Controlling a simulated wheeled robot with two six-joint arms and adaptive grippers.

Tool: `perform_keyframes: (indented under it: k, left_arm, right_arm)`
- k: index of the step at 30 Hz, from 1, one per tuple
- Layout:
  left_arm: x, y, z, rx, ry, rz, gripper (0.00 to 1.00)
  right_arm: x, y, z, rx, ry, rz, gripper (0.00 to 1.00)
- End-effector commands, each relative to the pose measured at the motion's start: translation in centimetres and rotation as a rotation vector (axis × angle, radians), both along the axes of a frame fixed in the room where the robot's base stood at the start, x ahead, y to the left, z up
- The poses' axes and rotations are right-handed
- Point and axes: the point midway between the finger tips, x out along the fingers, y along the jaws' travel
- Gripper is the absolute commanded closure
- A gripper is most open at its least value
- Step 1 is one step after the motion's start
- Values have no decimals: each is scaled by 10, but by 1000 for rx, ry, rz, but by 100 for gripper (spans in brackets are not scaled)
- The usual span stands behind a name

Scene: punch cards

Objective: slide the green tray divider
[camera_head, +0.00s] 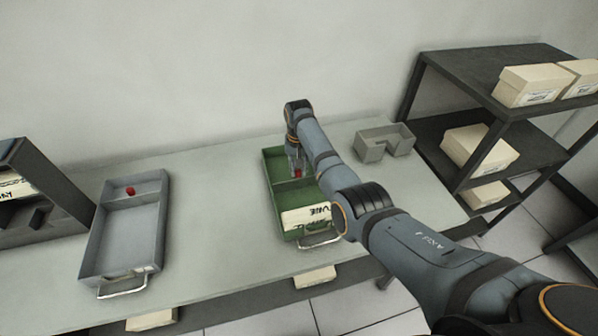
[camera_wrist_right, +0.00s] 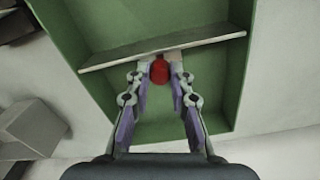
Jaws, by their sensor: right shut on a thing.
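The green tray (camera_head: 271,208) lies on the table near the middle in the head view, and its floor and walls fill much of the right wrist view (camera_wrist_right: 105,25). Its divider (camera_wrist_right: 200,45) crosses the tray as a thin wall with a red knob (camera_wrist_right: 160,70). The knob also shows in the head view (camera_head: 298,173). My right gripper (camera_wrist_right: 163,72) reaches down into the tray and is shut on the red knob at the divider. In the head view my right gripper (camera_head: 295,165) partly hides the divider. My left gripper is in neither view.
A grey tray (camera_head: 122,243) with its own divider and red knob (camera_head: 131,190) lies to the left. A grey U-shaped holder (camera_head: 384,141) stands to the right. A dark shelf (camera_head: 500,110) with pale boxes is at the far right. A card (camera_head: 306,218) lies in the green tray's front part.

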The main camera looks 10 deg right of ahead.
Motion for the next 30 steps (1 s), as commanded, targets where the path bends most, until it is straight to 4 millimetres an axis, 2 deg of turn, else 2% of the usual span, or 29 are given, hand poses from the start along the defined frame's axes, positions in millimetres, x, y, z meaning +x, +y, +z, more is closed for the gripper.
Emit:
perform_keyframes:
  k: [4,5,7,9,13,15,17,20,30]
  left_arm:
    - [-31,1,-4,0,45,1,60]
    - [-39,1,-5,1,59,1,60]
    - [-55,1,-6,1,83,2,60]
    - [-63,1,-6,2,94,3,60]
    - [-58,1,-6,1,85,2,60]
    - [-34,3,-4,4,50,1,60]
    - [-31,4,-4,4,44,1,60]
    - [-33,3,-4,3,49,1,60]
    - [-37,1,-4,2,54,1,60]
  right_arm:
    - [-3,0,-5,0,11,0,100]
    - [-3,0,-5,-1,10,0,76]
    - [-3,0,-4,-1,9,0,69]
    - [-3,0,-4,-1,8,0,69]
    - [-2,0,-3,0,7,0,69]
    - [-2,0,-2,0,7,0,69]
    - [-2,0,1,-1,5,0,69]
    - [-1,0,16,0,3,0,69]
    - [0,0,94,-1,6,1,69]
